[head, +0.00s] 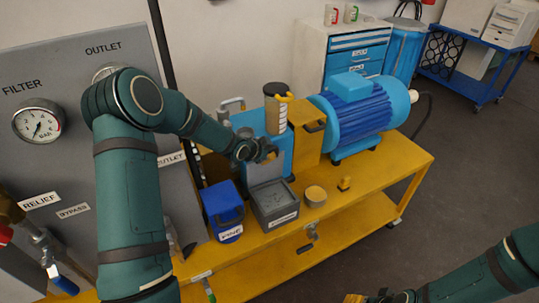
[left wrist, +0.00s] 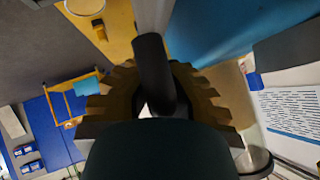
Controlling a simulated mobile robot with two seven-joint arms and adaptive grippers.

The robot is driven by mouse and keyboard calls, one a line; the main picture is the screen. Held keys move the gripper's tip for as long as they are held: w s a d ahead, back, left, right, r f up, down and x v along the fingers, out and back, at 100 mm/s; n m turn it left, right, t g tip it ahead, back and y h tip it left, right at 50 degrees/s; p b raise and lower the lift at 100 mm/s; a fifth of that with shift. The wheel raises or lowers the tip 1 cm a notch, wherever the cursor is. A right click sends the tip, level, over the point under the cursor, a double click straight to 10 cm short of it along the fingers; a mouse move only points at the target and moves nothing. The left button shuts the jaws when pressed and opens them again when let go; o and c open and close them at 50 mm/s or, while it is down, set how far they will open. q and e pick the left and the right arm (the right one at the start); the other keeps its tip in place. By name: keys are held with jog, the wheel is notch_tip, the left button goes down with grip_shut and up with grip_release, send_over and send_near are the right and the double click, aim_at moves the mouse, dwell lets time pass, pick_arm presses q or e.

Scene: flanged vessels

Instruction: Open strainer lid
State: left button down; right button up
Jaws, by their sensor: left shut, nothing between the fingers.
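A tall cylinder with a dark round lid (head: 277,89) stands on the blue equipment on the yellow bench; I take it for the strainer. A yellow piece sits at the lid's right edge. My left gripper (head: 268,153) is shut and empty, below the lid and in front of the blue body. In the left wrist view its toothed fingers (left wrist: 155,95) show around a dark rounded bar (left wrist: 152,65) that runs toward a grey post; the fingers do not hold it. My right gripper (head: 372,298) is at the bottom edge, mostly cut off.
A blue bin (head: 222,208) and a grey box (head: 273,203) stand on the yellow bench (head: 390,166) before the gripper. A round tan-topped piece (head: 315,196) lies to their right. A blue motor (head: 360,110) is behind right. A gauge panel (head: 75,130) stands at left.

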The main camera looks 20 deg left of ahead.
pick_arm(q)
jog(key=shift+w+r, duration=0.45)
jog(key=shift+r, duration=0.15)
jog(key=c, duration=0.9)
grip_release()
jog(key=shift+s, duration=0.25)
jog(key=shift+a+f, duration=0.1)
jog(key=shift+f, duration=0.15)
jog(key=v, duration=1.2)
